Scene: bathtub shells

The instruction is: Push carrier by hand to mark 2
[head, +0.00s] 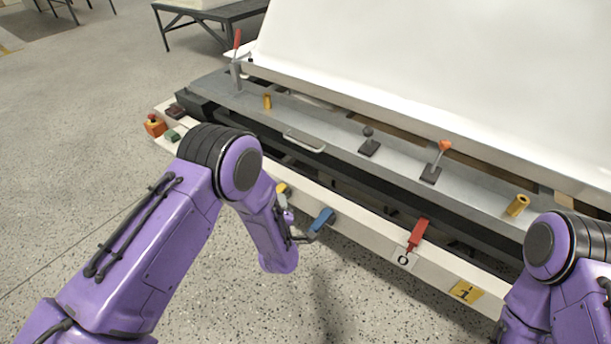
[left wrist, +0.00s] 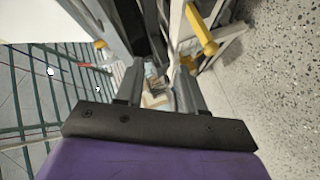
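The carrier (head: 400,163) is a long grey deck bearing a large white shell (head: 430,70). It has a pale bar handle (head: 305,141) on its front side. The white front rail (head: 350,228) bears a plate marked 0 (head: 403,258) and a yellow plate that seems to read 1 (head: 466,291). I see no mark 2. My left arm reaches to the rail near a blue lever (head: 322,219); its fingers are mostly hidden in the head view. In the left wrist view my left gripper (left wrist: 160,82) has its fingers apart with nothing clearly held. My right gripper is out of view.
A red lever (head: 418,234) sticks out above the 0 plate. A red-handled lever (head: 237,42) and an orange-topped lever (head: 443,148) stand on the deck. An orange box with a red button (head: 154,125) is at the rail's left end. Speckled floor in front is open.

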